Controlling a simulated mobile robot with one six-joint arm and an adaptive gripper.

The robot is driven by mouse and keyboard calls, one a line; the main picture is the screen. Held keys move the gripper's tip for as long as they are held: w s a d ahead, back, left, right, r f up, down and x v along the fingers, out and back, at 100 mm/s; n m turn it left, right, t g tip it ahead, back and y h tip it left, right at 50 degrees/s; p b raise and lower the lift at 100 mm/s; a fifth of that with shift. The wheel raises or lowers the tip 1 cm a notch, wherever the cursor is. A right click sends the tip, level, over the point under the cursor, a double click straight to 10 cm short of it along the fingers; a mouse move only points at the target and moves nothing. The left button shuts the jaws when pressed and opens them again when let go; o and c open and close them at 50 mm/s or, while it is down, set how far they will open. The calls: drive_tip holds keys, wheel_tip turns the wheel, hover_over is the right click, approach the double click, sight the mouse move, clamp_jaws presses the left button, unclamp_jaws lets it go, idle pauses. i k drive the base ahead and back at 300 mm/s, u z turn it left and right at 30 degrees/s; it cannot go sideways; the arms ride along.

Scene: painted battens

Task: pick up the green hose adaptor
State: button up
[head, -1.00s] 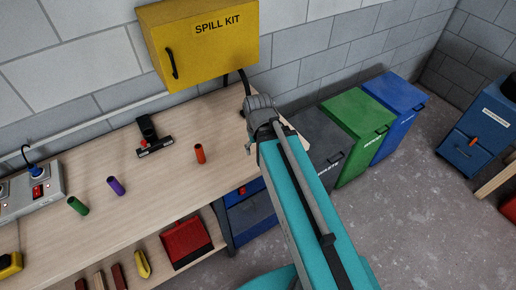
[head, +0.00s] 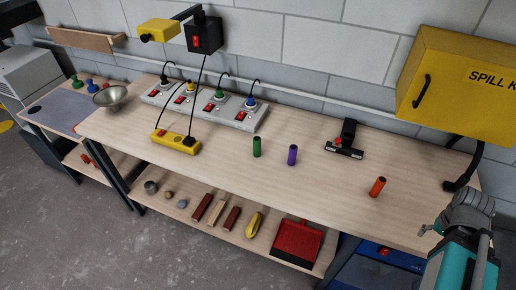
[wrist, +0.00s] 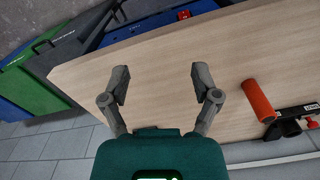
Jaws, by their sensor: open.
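The green hose adaptor (head: 257,147) is a small green tube standing upright on the wooden bench top (head: 325,190) in the head view. It stands just left of a similar purple tube (head: 292,155). My gripper (wrist: 160,82) is open and empty in the wrist view, its two grey fingers apart over the bench top near its end. In the head view, my arm is at the lower right, well to the right of the green adaptor. The green adaptor does not show in the wrist view.
An orange tube (head: 377,187) stands between the purple tube and my arm; it also shows in the wrist view (wrist: 259,101). A black squeegee-like tool (head: 345,142) lies behind. A grey socket strip (head: 205,105) and a yellow socket block (head: 175,141) are further left. A yellow spill kit cabinet (head: 465,85) hangs above.

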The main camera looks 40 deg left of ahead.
sight(257, 140)
drive_tip(key=u, duration=1.65)
